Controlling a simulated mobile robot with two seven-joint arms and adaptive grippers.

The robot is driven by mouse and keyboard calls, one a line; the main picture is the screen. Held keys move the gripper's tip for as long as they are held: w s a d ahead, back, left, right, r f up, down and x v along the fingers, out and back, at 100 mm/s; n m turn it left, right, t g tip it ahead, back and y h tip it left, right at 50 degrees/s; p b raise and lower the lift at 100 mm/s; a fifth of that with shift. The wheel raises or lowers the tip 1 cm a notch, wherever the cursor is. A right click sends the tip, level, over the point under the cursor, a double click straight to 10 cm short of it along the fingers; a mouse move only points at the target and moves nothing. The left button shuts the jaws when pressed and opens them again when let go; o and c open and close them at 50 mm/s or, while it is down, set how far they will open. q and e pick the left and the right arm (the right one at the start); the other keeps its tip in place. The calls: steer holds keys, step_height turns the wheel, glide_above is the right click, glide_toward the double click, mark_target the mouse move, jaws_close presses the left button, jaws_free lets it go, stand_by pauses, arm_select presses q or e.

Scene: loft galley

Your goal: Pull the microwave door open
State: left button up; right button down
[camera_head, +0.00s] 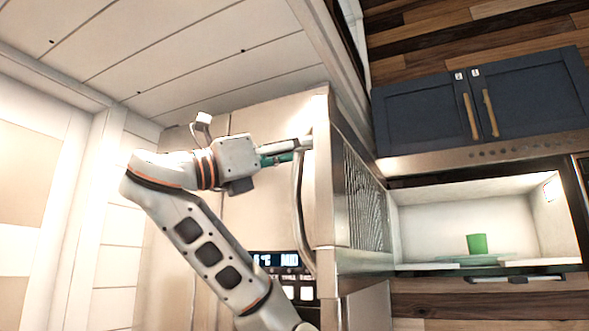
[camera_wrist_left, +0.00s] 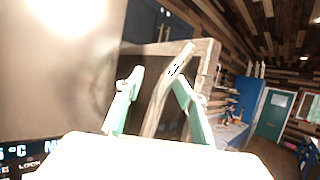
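The microwave (camera_head: 490,210) stands open at the right of the head view, with its lit cavity showing. Its door (camera_head: 362,205) stands swung out at the cavity's left side, with the dark meshed inner face showing. A long curved handle (camera_head: 299,205) runs up the door's outer side. My left gripper (camera_head: 298,150) is at the upper part of this handle. In the left wrist view the spread green fingers (camera_wrist_left: 157,78) have the handle (camera_wrist_left: 158,100) passing between them, with a gap on the left; contact on the right is unclear. My right gripper is not in view.
A green cup (camera_head: 477,243) stands inside the cavity. Dark blue cabinets (camera_head: 420,122) hang above it. The wrist view shows a teal door (camera_wrist_left: 273,115) far off.

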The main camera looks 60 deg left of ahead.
arm_select(q)
steer(key=shift+s+a+r+n+y, duration=0.2)
steer(key=shift+a+r+n+y, duration=0.2)
steer(key=shift+a+r, duration=0.45)
steer(key=shift+o, duration=1.3)
steer(key=shift+w+r, duration=0.1)
steer(key=shift+r, duration=0.1)
steer(key=shift+w+d+f+m+h, duration=0.15)
steer(key=shift+d+m+h, duration=0.05)
steer(key=shift+d, duration=0.15)
steer(key=shift+w+d+f+m+h, duration=0.1)
steer(key=shift+d+f+m+h, duration=0.1)
steer(key=shift+d, duration=0.1)
steer(key=shift+c, duration=1.3)
steer(key=shift+s, duration=0.2)
steer(key=shift+s+a+f, duration=0.2)
steer(key=shift+s+a, duration=0.1)
steer(key=shift+a, duration=0.05)
steer(key=shift+s+f+b, duration=0.15)
steer(key=shift+f+b, duration=0.15)
steer(key=s+a+f+b, duration=0.1)
steer(key=s+a+f, duration=0.1)
steer(key=s+a, duration=0.2)
steer(key=shift+a+f, duration=0.3)
steer(key=shift+f, duration=0.1)
